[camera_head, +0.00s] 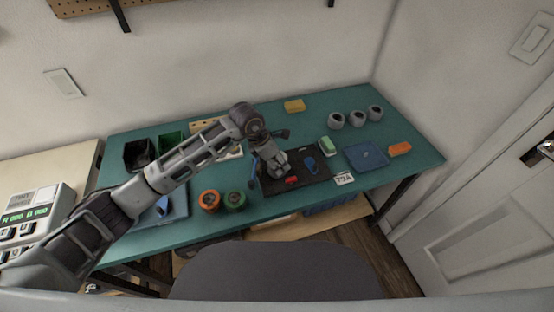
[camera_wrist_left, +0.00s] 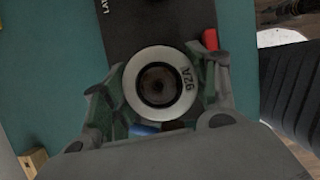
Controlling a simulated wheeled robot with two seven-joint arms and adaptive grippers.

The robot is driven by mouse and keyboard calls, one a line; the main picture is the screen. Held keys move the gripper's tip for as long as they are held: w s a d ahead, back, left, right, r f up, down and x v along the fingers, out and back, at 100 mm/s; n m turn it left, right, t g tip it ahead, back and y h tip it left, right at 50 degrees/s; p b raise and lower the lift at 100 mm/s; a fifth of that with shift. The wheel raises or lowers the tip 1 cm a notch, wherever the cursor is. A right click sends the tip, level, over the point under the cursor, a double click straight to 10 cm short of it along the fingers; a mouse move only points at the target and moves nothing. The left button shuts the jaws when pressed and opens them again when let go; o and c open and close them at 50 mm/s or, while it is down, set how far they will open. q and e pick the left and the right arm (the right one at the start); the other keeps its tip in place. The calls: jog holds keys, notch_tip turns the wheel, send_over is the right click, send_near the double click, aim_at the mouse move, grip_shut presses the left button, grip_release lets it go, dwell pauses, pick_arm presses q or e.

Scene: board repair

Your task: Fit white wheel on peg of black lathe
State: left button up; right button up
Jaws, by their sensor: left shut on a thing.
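My left gripper (camera_head: 274,163) is over the left part of a dark flat board (camera_head: 315,183), which I take to be the black lathe. In the left wrist view the gripper (camera_wrist_left: 162,90) is shut on a white wheel (camera_wrist_left: 158,54) marked 92A, its round hole facing the camera. The black board (camera_wrist_left: 150,20) shows behind the wheel. I see no peg, and I cannot tell whether the wheel is around it. A red part (camera_head: 291,180) and a blue part (camera_head: 310,163) are on the board. My right gripper is not in view.
A green-and-white block (camera_head: 328,147), a blue tray (camera_head: 367,156) and a 79A card (camera_head: 344,178) lie right of the gripper.

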pick_arm(q)
jog(key=shift+f+b, duration=0.7)
jog(key=shift+f, duration=0.05)
dwell(0.8)
jog(key=shift+f+b, duration=0.2)
jog(key=shift+b, duration=0.2)
dwell(1.7)
jog(key=o, duration=1.2)
jog(key=shift+c, duration=0.2)
jog(key=shift+o, duration=0.5)
jog(key=shift+o, duration=1.3)
jog(key=shift+r+p, duration=1.65)
jog(key=shift+r, duration=1.85)
